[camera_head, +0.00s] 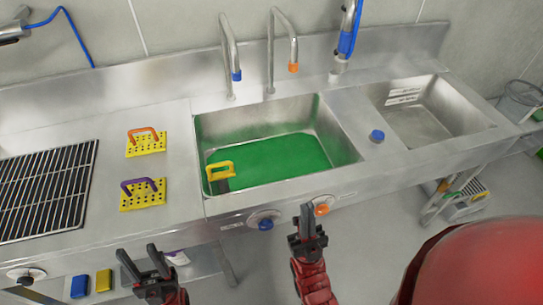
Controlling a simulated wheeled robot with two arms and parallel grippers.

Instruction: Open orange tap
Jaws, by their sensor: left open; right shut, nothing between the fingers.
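An orange knob (322,209) sits on the front panel of the steel sink unit, at its lower middle. A tall bent spout with an orange tip (293,67) stands behind the large basin (340,148). My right gripper (306,210) is shut and empty, its tips just left of the orange knob; I cannot tell whether they touch it. My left gripper (137,257) is open and empty, in front of the counter at the lower left.
A blue knob (265,223) lies left of the orange one, and a blue-tipped spout (236,75) stands at the back. The basin holds green liquid and a yellow-handled item (221,167). Two yellow handled blocks (145,143) (143,194) and a black grate (48,190) occupy the left counter.

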